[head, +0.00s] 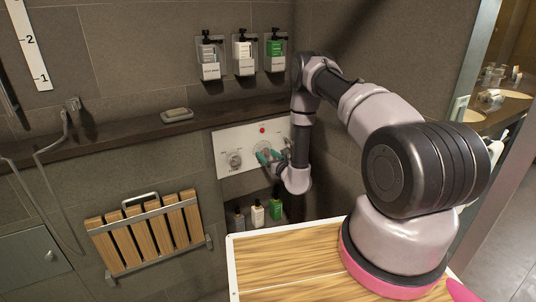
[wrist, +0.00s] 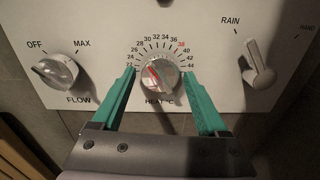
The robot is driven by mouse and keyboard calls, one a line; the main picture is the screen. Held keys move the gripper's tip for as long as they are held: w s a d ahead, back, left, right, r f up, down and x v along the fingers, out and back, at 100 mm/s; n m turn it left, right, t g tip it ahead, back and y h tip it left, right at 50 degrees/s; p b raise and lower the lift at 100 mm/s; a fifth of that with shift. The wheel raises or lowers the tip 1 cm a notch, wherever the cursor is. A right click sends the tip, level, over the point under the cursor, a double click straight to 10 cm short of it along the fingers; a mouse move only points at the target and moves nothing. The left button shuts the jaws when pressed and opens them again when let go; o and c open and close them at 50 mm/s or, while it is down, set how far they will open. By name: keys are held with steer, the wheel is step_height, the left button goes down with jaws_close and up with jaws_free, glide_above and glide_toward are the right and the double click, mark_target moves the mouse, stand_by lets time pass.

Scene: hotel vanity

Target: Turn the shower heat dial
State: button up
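The heat dial (wrist: 160,76) is a round silver knob with a red mark, ringed by numbers from the 20s to 44 and labelled HEAT °C. It is on the white control panel (wrist: 110,22), which also shows on the wall in the head view (head: 228,143). My gripper (wrist: 162,76) is open, with one green finger on each side of the heat dial. Gaps show between the fingers and the knob in the wrist view; I cannot tell how deep the tips reach. In the head view my gripper (head: 266,157) is at the panel and the arm hides its right part.
The flow knob (wrist: 57,72) is left of the heat dial and a RAIN/HAND lever (wrist: 260,66) is right. A ledge (head: 130,136) with a soap dish (head: 177,115) runs above the panel. Bottles (head: 257,213) stand in a niche below. A folded wooden seat (head: 150,233) hangs lower left.

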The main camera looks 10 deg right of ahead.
steer(key=c, duration=0.9)
steer(key=shift+m, duration=1.6)
steer(key=shift+a+m, duration=0.1)
steer(key=shift+m, duration=1.1)
steer(key=shift+s, duration=0.1)
steer(key=o, duration=1.3)
steer(key=shift+a, duration=0.1)
steer(key=shift+o, duration=0.2)
